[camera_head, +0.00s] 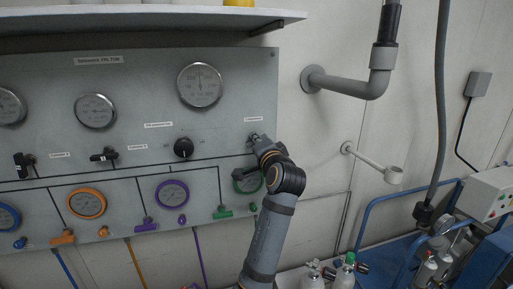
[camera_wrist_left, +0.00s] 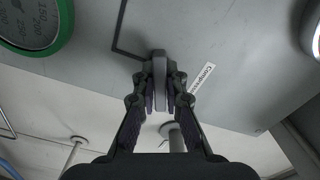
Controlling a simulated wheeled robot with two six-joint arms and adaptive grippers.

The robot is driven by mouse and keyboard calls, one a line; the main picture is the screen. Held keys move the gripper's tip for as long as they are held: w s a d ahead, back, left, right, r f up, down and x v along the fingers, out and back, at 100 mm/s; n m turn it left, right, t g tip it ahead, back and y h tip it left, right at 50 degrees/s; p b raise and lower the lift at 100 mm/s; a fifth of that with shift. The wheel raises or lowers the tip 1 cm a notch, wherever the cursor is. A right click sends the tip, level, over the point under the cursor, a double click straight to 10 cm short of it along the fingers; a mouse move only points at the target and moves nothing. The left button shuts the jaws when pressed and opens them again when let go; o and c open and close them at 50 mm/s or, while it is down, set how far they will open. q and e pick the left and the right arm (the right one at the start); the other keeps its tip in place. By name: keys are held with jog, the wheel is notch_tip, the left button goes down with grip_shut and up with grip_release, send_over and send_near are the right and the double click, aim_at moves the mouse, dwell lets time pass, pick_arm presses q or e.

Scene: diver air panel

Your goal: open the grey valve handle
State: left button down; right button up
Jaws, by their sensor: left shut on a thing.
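The grey valve handle (camera_wrist_left: 160,92) shows in the left wrist view as a pale bar between my fingers, beside a label reading "Compress…". My left gripper (camera_wrist_left: 161,72) is shut on it, with one finger on each side. In the head view my left gripper (camera_head: 259,143) is at the right part of the grey panel (camera_head: 135,75), just below a small white label. There the gripper and wrist hide most of the handle. My right gripper is in neither view.
A green-ringed gauge (camera_head: 247,181) sits just below my left gripper, partly behind my arm. A black knob (camera_head: 183,148) is to its left. A shelf (camera_head: 150,19) overhangs the panel. Grey pipes (camera_head: 346,84) and a bracket (camera_head: 375,165) stick out from the wall at right.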

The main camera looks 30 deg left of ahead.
pick_arm(q)
jog(key=n+b, duration=0.5)
jog(key=n, duration=0.2)
jog(key=shift+f, duration=0.2)
jog(key=shift+r+n+b, duration=0.15)
jog(key=shift+n+b, duration=1.2)
jog(key=shift+n, duration=0.75)
jog(key=shift+r, duration=0.1)
jog(key=c, duration=1.4)
grip_release()
jog(key=shift+c, duration=0.2)
jog(key=shift+o, duration=0.2)
